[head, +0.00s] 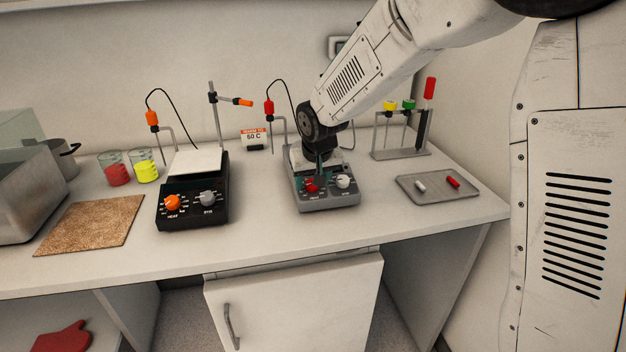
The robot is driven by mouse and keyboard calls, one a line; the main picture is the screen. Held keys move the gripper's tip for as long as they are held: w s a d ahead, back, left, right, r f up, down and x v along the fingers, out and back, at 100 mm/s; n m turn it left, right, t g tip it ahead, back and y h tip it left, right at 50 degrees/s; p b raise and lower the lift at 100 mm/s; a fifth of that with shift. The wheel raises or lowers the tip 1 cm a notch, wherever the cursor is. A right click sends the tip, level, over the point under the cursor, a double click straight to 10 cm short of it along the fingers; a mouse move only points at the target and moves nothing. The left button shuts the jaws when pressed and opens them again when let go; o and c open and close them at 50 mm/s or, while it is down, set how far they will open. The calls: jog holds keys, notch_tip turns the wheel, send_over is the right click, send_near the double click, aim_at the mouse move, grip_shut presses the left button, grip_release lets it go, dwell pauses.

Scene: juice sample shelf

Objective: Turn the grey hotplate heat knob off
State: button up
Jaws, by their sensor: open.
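The grey hotplate (328,202) stands on the bench right of centre. Its front panel has a red knob (312,187) on the left and a white knob (343,181) on the right. My gripper (317,172) points down at the panel from above, right at the red knob. It is open, and its fingers partly cover the red knob; I cannot tell whether they touch it. The knob's pointer and the markings around it are too small to read. My arm hides much of the hotplate's top.
A black hotplate (190,217) with an orange knob stands to the left, beside a cork mat (90,224) and beakers of red (117,174) and yellow (147,171) liquid. A grey tray (438,196) and a rack (400,153) stand right. A probe stand (272,135) is behind.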

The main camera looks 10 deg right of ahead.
jog(key=c, duration=1)
jog(key=shift+n, duration=0.3)
jog(key=shift+o, duration=0.2)
jog(key=shift+n+y, duration=0.3)
jog(key=shift+n, duration=2.4)
jog(key=o, duration=1)
jog(key=shift+c, duration=0.2)
jog(key=shift+r, duration=0.1)
